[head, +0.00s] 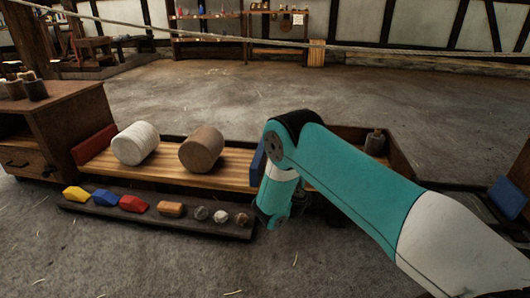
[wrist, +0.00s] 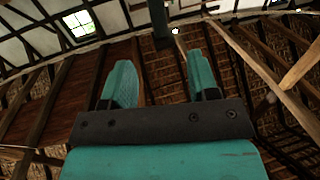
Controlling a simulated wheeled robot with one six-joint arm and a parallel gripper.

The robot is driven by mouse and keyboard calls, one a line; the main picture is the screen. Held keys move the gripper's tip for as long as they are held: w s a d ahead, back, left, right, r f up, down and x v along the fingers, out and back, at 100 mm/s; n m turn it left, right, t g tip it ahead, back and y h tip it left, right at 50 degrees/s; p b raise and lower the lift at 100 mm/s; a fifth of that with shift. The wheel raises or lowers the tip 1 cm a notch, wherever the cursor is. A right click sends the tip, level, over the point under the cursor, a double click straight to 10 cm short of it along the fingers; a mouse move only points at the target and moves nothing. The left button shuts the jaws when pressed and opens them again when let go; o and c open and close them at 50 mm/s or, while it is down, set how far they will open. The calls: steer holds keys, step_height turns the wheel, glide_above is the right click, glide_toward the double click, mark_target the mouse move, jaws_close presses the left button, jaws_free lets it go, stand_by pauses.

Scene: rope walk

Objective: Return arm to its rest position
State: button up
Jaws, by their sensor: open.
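My arm, teal and white, reaches in from the lower right of the head view and bends at a dark elbow, with a teal and white part hanging beside the bench's right part. The fingers of my gripper cannot be made out there. In the wrist view my gripper (wrist: 160,78) shows two teal fingers standing wide apart on a dark bar, with nothing between them. Behind them are roof beams and a small window.
A low wooden bench (head: 235,178) carries a white roll (head: 135,144) and a brown roll (head: 202,149). A dark tray (head: 150,212) of coloured blocks and stones lies in front. A wooden cabinet (head: 70,130) stands left. A rope (head: 240,40) crosses above. The floor behind is open.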

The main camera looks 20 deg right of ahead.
steer(key=s+a+r+m+g+y+p, duration=0.15)
steer(key=s+r+g, duration=0.25)
steer(key=r, duration=0.4)
steer(key=s+a+r+m+g+p, duration=0.1)
steer(key=s+a+r+g+p, duration=0.2)
steer(key=r, duration=0.5)
steer(key=s+a+r+n+g+y+p, duration=0.25)
steer(key=s+a+r+n, duration=0.2)
steer(key=s, duration=0.75)
steer(key=s+a+r+n+g+y+p, duration=0.1)
steer(key=s+a+r+n+g+y, duration=0.4)
steer(key=s, duration=0.6)
steer(key=s+a+r+n+g+y+p, duration=0.15)
steer(key=s+a+r+n, duration=0.35)
steer(key=s, duration=0.7)
step_height(320, 180, up, 39)
steer(key=d+m+g+p, duration=0.1)
steer(key=p, duration=3.6)
steer(key=shift+s+f+p, duration=0.15)
steer(key=shift+s+p, duration=0.05)
steer(key=shift+p, duration=0.2)
steer(key=shift+h, duration=0.25)
